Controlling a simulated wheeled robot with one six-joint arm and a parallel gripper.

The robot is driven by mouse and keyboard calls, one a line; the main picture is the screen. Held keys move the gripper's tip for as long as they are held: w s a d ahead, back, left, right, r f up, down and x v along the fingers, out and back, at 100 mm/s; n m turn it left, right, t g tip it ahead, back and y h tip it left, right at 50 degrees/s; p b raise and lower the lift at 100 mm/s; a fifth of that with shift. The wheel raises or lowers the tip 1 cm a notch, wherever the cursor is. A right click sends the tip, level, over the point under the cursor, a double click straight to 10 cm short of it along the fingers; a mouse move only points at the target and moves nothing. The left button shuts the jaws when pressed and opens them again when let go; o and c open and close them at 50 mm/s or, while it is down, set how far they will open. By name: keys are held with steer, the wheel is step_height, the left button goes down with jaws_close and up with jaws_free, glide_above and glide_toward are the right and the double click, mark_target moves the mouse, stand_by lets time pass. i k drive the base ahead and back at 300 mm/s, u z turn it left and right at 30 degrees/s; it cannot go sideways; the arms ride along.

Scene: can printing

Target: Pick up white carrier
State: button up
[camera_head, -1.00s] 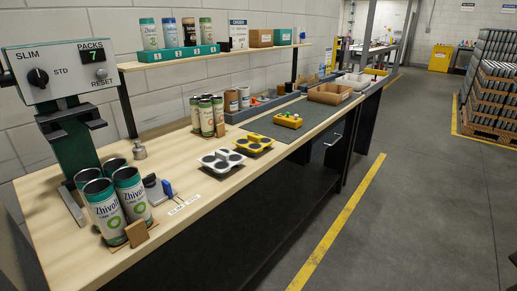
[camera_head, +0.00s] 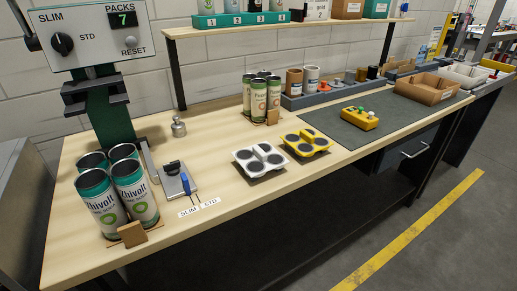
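The white carrier (camera_head: 259,161) lies on the wooden bench near its front edge, left of a similar yellow carrier (camera_head: 306,143). It has several round dark pads around a raised middle. It looks empty and nothing covers it. My gripper is not in view.
Green-and-white cans (camera_head: 128,186) stand at the bench's left front, below the pack-counter machine (camera_head: 92,46). More cans (camera_head: 261,97) stand behind the white carrier. A yellow box with buttons (camera_head: 359,118) sits on the dark mat (camera_head: 345,138). Bare wood (camera_head: 213,140) lies left of the carrier.

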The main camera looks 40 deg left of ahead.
mark_target(257, 159)
steer(key=u, duration=0.45)
steer(key=i, duration=0.65)
steer(key=u, duration=0.95)
steer(key=i, duration=0.4)
steer(key=u, duration=0.4)
